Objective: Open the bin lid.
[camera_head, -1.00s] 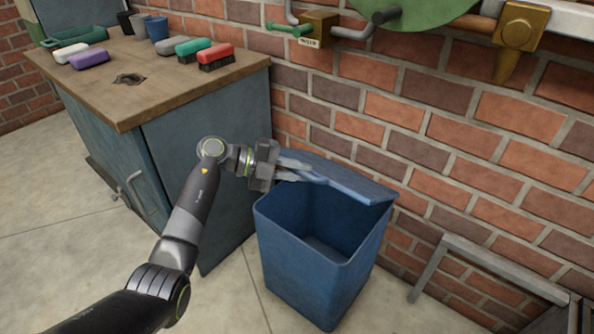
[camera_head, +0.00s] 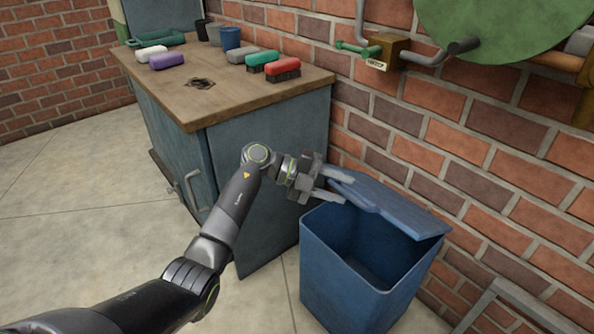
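The blue bin (camera_head: 345,285) stands on the floor by the brick wall, with its dark inside showing. Its blue lid (camera_head: 400,208) is raised and tilted back toward the wall. A bar-like handle (camera_head: 356,195) runs along the lid's near left edge. My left gripper (camera_head: 338,186) is above the bin's left rim with its two grey fingers spread apart. The fingertips are close beside the lid's handle; I cannot tell whether they touch it. My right gripper is not in view.
A wooden-topped cabinet (camera_head: 265,165) stands left of the bin, with several brushes and cups on top. A grey metal frame (camera_head: 515,300) is at the lower right. Pipes and a green disc (camera_head: 500,25) are on the wall above. Open floor lies at the left.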

